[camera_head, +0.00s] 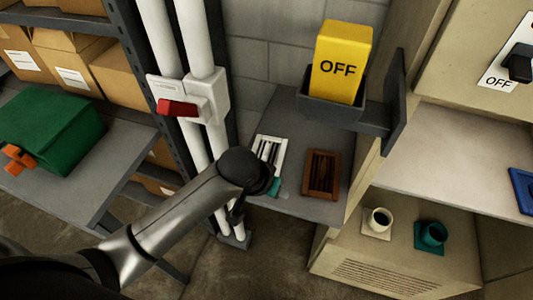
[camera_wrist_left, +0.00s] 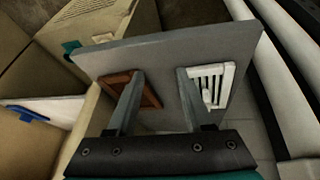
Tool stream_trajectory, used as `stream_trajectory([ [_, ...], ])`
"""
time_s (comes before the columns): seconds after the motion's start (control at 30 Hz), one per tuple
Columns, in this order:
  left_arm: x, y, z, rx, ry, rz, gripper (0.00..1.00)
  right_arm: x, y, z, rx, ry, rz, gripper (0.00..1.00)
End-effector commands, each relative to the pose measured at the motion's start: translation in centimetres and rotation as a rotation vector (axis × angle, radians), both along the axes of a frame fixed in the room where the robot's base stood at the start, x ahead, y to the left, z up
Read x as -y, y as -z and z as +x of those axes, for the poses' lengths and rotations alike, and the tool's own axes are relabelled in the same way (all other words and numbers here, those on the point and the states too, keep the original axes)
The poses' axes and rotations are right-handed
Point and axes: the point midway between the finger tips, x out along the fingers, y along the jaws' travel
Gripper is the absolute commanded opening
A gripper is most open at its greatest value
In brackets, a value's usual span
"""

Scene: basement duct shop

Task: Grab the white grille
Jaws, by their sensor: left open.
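The white grille (camera_head: 270,149) lies on a grey shelf (camera_head: 290,205) beside the white pipes, with its lower part hidden behind my left arm in the head view. In the left wrist view the white grille (camera_wrist_left: 213,84) is at the right, and one finger overlaps its left edge. My left gripper (camera_wrist_left: 158,73) is open with nothing between its fingers. It is above the shelf, between the white grille and a brown grille (camera_wrist_left: 150,92). In the head view my wrist mostly hides the fingers. My right gripper is in neither view.
The brown grille (camera_head: 321,175) lies right of the white one. A yellow OFF block (camera_head: 341,62) sits in a dark holder above the shelf. White pipes with a red-handled valve (camera_head: 178,108) stand at the left. A green box (camera_head: 50,130) rests on a left shelf.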

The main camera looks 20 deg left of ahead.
Motion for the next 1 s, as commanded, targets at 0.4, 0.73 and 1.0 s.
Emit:
stream_trajectory([
  [0.4,-3.8,-9.9,6.2,-0.007,-0.147,0.092,0.51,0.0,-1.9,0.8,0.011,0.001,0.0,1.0],
  [0.73,-5.8,-11.2,7.3,-0.023,-0.232,0.125,0.51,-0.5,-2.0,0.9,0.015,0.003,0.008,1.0],
  [1.0,-5.9,-6.8,9.2,-0.023,-0.232,0.125,0.51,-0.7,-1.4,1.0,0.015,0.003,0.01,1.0],
])
